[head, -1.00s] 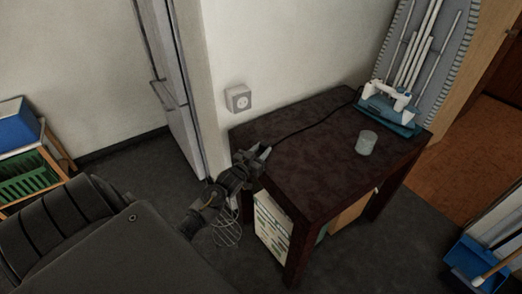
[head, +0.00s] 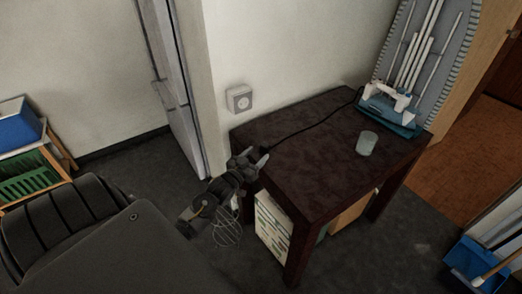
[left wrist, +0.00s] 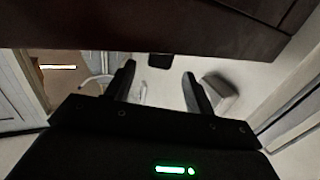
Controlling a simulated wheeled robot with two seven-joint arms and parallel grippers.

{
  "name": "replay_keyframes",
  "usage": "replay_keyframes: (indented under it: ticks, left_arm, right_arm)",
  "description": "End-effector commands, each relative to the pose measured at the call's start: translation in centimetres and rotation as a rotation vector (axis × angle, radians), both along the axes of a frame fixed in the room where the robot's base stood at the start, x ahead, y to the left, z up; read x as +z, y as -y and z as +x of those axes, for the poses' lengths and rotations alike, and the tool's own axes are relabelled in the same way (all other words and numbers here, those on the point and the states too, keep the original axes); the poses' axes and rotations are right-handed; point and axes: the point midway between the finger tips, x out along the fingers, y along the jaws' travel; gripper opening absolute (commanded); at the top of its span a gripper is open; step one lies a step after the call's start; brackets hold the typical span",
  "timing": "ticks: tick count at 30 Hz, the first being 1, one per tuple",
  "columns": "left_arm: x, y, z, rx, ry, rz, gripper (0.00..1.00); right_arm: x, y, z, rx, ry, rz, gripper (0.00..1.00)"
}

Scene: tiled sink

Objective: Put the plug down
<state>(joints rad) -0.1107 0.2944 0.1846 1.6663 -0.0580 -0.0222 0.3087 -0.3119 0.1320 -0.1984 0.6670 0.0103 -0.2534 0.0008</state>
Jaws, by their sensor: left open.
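A black cord (head: 312,127) runs from the blue and white appliance (head: 388,103) across the dark table (head: 325,165) towards its near left corner. The plug at its end is small and dark, hard to make out in the head view beside my left gripper (head: 253,159). That gripper is open at the table's left edge. In the left wrist view, a small black block (left wrist: 159,61), apparently the plug, shows beyond and between the spread fingers (left wrist: 160,82), apart from them. The wall socket (head: 239,99) has nothing in it. My right gripper is out of view.
A grey-green cup (head: 367,143) stands on the table near the appliance. An ironing board (head: 440,60) leans behind it. A wire whisk-like object (head: 227,228) shows below my gripper. Boxes (head: 272,226) stand under the table. The table's middle is mostly clear.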

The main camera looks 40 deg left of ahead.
Motion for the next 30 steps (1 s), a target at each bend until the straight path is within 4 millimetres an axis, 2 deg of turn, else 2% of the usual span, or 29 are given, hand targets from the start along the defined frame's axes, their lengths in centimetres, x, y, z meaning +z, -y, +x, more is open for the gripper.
replay_keyframes:
  ticks: [1,6,12,17,30]
  left_arm:
    - [-0.1,0.1,-1.3,0.000,-0.002,0.000,0.54]
    - [0.0,0.4,-4.7,0.001,0.000,-0.001,0.54]
    - [0.1,0.7,-7.2,0.002,0.002,-0.002,0.54]
    - [0.1,0.7,-7.8,0.002,0.002,-0.002,0.54]
    - [0.2,0.8,-7.8,0.001,0.003,-0.002,0.54]
  right_arm:
    - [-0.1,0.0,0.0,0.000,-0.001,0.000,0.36]
    - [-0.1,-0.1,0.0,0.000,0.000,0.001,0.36]
    - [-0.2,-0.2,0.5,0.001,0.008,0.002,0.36]
    - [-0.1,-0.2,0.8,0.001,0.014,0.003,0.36]
    - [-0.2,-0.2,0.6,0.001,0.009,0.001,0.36]
